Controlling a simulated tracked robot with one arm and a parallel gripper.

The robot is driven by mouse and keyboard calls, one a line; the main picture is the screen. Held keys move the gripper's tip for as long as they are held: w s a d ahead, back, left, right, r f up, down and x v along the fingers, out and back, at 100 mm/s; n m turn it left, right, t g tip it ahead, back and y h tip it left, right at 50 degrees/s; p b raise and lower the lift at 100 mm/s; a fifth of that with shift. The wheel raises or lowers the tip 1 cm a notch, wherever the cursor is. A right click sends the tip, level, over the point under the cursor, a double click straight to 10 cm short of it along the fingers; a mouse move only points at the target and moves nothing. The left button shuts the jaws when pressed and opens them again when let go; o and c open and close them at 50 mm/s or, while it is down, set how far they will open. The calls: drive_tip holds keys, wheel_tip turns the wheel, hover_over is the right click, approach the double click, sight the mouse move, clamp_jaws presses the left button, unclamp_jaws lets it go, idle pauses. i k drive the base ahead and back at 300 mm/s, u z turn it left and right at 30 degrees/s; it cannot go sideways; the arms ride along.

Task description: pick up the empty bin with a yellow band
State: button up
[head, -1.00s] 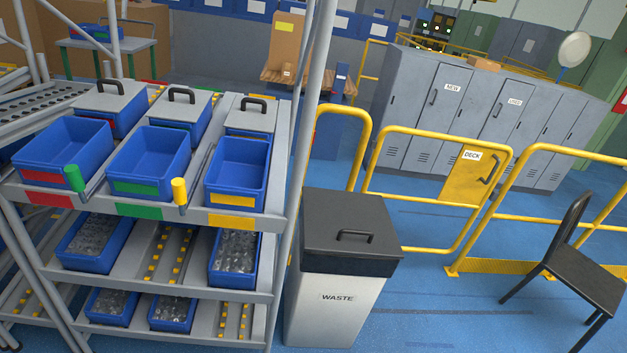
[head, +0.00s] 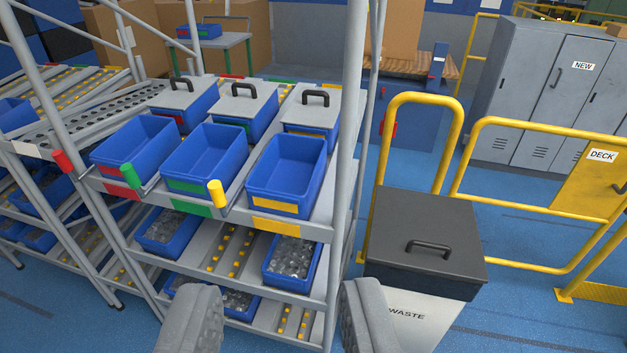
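The empty blue bin with a yellow band (head: 287,174) sits at the front right end of the rack's top shelf, its band facing me. A matching yellow strip marks the shelf edge below it. My gripper (head: 276,318) shows at the bottom of the view as two grey fingers spread wide apart, with nothing held between them. It is open, nearer to me and lower in the picture than the bin, and not touching it. Behind the bin stands a lidded bin with a black handle (head: 312,112).
Empty blue bins with a green band (head: 204,162) and a red band (head: 135,150) sit to the left. A yellow-tipped lever (head: 216,193) stands before the shelf. A rack post (head: 352,120) rises at right, beside the waste bin (head: 425,240) and yellow railing (head: 545,121).

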sight(286, 180)
drive_tip(key=z, duration=0.1)
drive_tip(key=i, duration=1)
drive_tip(key=u, duration=0.1)
